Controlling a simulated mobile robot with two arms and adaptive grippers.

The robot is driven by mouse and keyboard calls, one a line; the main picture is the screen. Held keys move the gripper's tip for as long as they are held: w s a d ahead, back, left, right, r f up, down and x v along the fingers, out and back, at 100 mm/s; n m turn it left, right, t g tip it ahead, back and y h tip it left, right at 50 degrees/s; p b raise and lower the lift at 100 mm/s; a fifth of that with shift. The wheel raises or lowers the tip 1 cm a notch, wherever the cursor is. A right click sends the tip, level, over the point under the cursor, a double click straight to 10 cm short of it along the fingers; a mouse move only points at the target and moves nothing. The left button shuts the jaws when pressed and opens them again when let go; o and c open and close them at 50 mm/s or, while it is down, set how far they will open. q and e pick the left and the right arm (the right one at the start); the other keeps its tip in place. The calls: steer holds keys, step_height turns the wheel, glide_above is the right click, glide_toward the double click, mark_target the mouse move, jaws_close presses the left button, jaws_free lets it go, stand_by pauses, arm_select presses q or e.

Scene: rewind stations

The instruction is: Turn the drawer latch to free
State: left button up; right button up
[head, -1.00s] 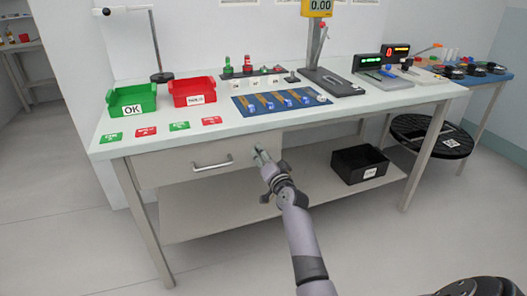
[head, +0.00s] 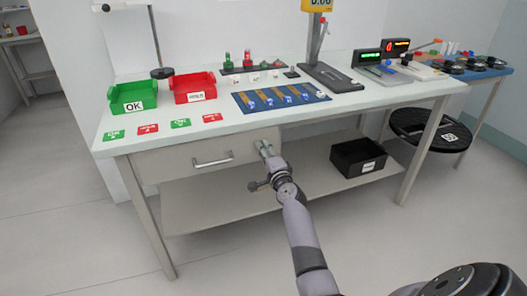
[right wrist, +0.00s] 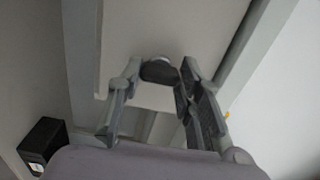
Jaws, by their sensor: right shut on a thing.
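The drawer (head: 185,160) under the bench top looks closed, with a metal bar handle (head: 212,162) on its front. My right gripper (head: 264,149) is at the right end of the drawer front, right of the handle. In the right wrist view its fingers (right wrist: 161,80) are shut on a small dark rounded knob, the drawer latch (right wrist: 159,70). In the head view the fingers cover the latch, so its turn angle cannot be told. My left gripper is not in view.
The bench top (head: 340,108) lies just above my right gripper. It carries a green bin (head: 133,96), a red bin (head: 194,88) and a blue board (head: 300,108). A black crate (head: 345,166) sits on the lower shelf, right of my arm. The floor in front is clear.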

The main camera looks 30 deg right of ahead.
steer(key=shift+m, duration=0.3)
steer(key=o, duration=1.2)
steer(key=shift+c, duration=0.2)
steer(key=shift+s, duration=0.1)
steer(key=v, duration=1.1)
steer(key=shift+s+a, duration=0.2)
steer(key=shift+s, duration=0.2)
